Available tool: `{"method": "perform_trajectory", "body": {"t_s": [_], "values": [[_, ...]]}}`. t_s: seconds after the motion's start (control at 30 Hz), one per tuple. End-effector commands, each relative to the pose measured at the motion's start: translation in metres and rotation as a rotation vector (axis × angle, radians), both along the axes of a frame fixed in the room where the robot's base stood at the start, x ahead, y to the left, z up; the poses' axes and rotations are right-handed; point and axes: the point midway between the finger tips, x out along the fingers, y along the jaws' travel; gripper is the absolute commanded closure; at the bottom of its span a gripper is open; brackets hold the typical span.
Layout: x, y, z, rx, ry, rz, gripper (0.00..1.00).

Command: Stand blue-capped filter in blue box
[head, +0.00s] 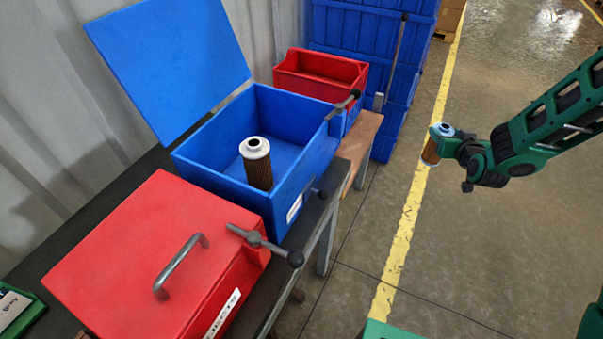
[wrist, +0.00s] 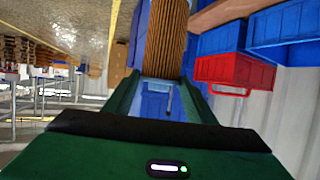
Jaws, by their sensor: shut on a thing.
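The blue box (head: 222,187) stands on the dark bench with its lid (head: 172,62) raised. One filter with a pale grey-white cap (head: 257,163) stands upright inside it, near the front wall. My gripper (head: 443,146) is out to the right of the bench, above the floor, shut on the blue-capped filter (head: 431,150). That filter is roughly upright, blue cap at the top, with a brown pleated body. In the wrist view the pleated filter body (wrist: 165,45) sits between the fingers; its ends are partly out of view.
A closed red box (head: 125,245) with a grey handle and a label stands in front of the blue box. A red crate (head: 318,75) and stacked blue crates (head: 372,50) are behind. Levers (head: 262,243) project at the bench edge. The aisle floor is clear.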

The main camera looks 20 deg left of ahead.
Motion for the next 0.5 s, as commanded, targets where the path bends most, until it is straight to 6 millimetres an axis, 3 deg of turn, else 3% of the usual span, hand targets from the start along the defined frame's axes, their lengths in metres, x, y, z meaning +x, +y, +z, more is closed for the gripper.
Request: {"method": "perform_trajectory", "body": {"t_s": [0.03,0.27,0.5], "values": [[0.002,0.027,0.023,0.001,-0.011,0.035,0.86],[-0.012,0.127,0.105,0.003,-0.010,0.151,0.86],[-0.054,0.220,0.192,0.002,-0.009,0.247,0.86]]}}
